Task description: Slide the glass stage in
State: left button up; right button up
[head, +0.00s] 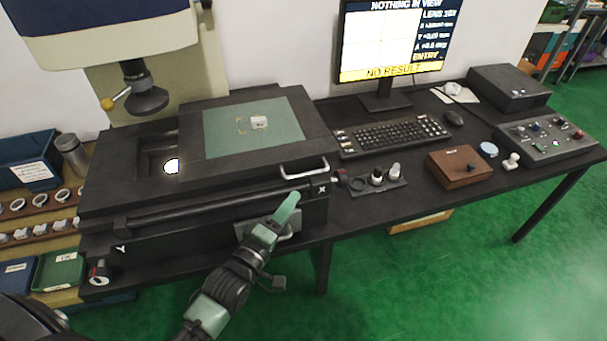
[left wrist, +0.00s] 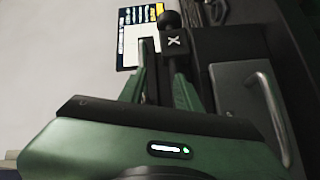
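The glass stage (head: 282,107) is a dark slab with a green glass pane, on the right part of the machine bed (head: 110,191). A small grey piece (head: 260,122) lies on the glass. A light metal handle (head: 304,174) is on its front right; a metal handle also shows in the left wrist view (left wrist: 268,108). My left gripper (head: 290,205) is below and in front of that handle, apart from it. In the left wrist view its fingers (left wrist: 160,85) stand apart, with the X-marked block (left wrist: 174,42) beyond them. My right gripper is not in view.
Left of the stage is a recess with a bright round spot (head: 172,166), under the lens head (head: 147,98). A keyboard (head: 395,135), monitor (head: 395,45), brown box (head: 459,167) and control panel (head: 546,138) stand to the right. Trays of rings (head: 40,202) are at left.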

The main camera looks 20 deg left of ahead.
aim_at(304, 173)
pick_arm(q)
jog(key=shift+n+t, duration=0.8)
jog(key=x, duration=0.3)
jog(key=r+p+x, duration=0.1)
jog(key=x, duration=0.4)
jog(key=shift+w+a+r, duration=0.1)
jog(key=shift+w+r, duration=0.1)
jog(key=shift+r, duration=0.25)
grip_shut()
